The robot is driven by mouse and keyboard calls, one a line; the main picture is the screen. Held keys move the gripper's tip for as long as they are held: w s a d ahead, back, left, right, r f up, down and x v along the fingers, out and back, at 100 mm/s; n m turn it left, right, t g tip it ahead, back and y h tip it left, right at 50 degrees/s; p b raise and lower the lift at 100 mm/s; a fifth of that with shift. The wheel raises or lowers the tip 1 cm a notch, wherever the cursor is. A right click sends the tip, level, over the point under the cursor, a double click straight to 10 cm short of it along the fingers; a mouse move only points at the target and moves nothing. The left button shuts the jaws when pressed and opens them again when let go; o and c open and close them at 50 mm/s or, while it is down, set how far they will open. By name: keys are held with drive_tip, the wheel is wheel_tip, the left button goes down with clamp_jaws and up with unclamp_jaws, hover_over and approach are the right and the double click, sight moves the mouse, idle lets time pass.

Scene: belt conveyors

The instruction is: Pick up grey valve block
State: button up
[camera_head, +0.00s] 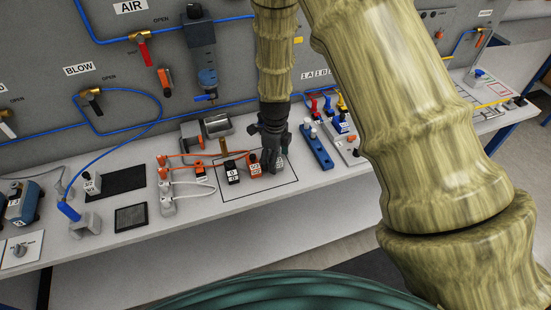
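My gripper (270,167) points down over the right part of a black-outlined rectangle on the white bench. Its dark fingers reach close to the bench top, and I cannot tell whether they are open or shut. A small greyish part shows at the right side of the fingertips; it may be the grey valve block, mostly hidden behind the gripper. Just left of the fingers stands an orange block (254,170) with a white label. Left of that is a black block (232,176) with a white label.
A blue manifold (318,148) stands right of the outline. Left of the outline are white fittings with orange tubes (170,190). A grey cylinder (216,126) lies behind. A grey panel with blue air lines rises at the back. The bench front is clear.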

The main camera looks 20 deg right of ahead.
drive_tip(key=c, duration=0.8)
drive_tip(key=shift+r, duration=0.15)
drive_tip(key=shift+c, duration=0.2)
drive_tip(key=shift+r+b, duration=0.95)
drive_tip(key=shift+r, duration=0.35)
drive_tip(key=shift+s+r, duration=0.15)
drive_tip(key=shift+r, duration=0.15)
drive_tip(key=s+d+r+b, duration=0.1)
drive_tip(key=s+b, duration=0.4)
drive_tip(key=s, duration=1)
drive_tip(key=shift+s+d+r, duration=0.25)
drive_tip(key=shift+s+d, duration=0.15)
drive_tip(key=shift+d, duration=0.15)
